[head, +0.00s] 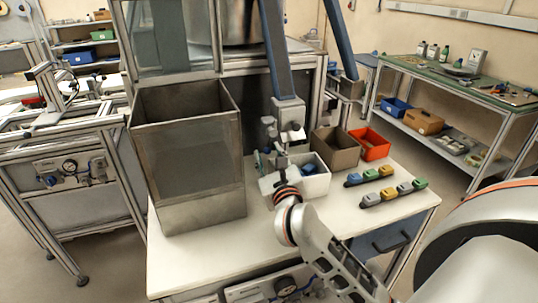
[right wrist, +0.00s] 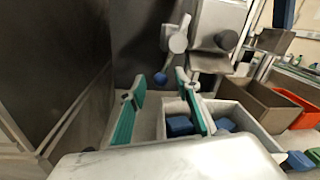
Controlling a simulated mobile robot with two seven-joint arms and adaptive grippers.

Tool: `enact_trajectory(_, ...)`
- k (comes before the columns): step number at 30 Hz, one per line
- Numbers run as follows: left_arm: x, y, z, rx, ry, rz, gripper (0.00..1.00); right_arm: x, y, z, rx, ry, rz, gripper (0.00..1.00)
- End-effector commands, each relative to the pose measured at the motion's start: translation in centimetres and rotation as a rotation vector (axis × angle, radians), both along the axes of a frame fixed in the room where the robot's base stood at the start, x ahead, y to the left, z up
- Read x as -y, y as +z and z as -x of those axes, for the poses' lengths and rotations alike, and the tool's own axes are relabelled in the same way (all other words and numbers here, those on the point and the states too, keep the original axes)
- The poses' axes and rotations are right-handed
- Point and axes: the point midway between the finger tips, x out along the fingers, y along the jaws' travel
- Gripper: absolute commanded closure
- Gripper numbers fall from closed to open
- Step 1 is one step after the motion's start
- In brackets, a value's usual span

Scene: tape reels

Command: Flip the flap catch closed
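A grey-white fitting with a round knob (head: 290,122) hangs at the lower end of a blue upright above the table; it may carry the flap catch, whose open or closed state I cannot tell. In the right wrist view its pale round knob (right wrist: 178,42) shows ahead of the fingers, with a small blue ball tip (right wrist: 160,77) below it. My right gripper (head: 264,162) is below and left of the fitting. In the right wrist view its teal-padded fingers (right wrist: 160,108) are apart with nothing between them. The left gripper is out of view.
A tall clear-fronted metal bin (head: 190,210) stands left of my right gripper. A white tray (head: 314,184) with blue pieces is close beside it. A brown box (head: 337,150), an orange bin (head: 370,146) and several small coloured blocks (head: 388,195) are to the right.

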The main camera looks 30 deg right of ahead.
Motion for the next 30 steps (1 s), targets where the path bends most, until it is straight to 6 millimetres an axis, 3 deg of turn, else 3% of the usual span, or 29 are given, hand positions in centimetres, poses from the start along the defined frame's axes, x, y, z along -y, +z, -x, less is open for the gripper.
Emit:
enact_trajectory(4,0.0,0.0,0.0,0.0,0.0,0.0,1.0,0.0,0.0,0.0,0.0,0.0,0.0,0.7)
enact_trajectory(7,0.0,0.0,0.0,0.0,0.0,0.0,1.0,0.0,0.0,0.0,0.0,0.0,0.001,0.96)
enact_trajectory(8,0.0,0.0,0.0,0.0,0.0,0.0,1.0,0.0,0.0,0.0,0.001,0.0,0.001,1.0)
enact_trajectory(30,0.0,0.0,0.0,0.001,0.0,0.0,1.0,-1.3,0.3,0.0,0.016,0.003,-0.046,1.0)
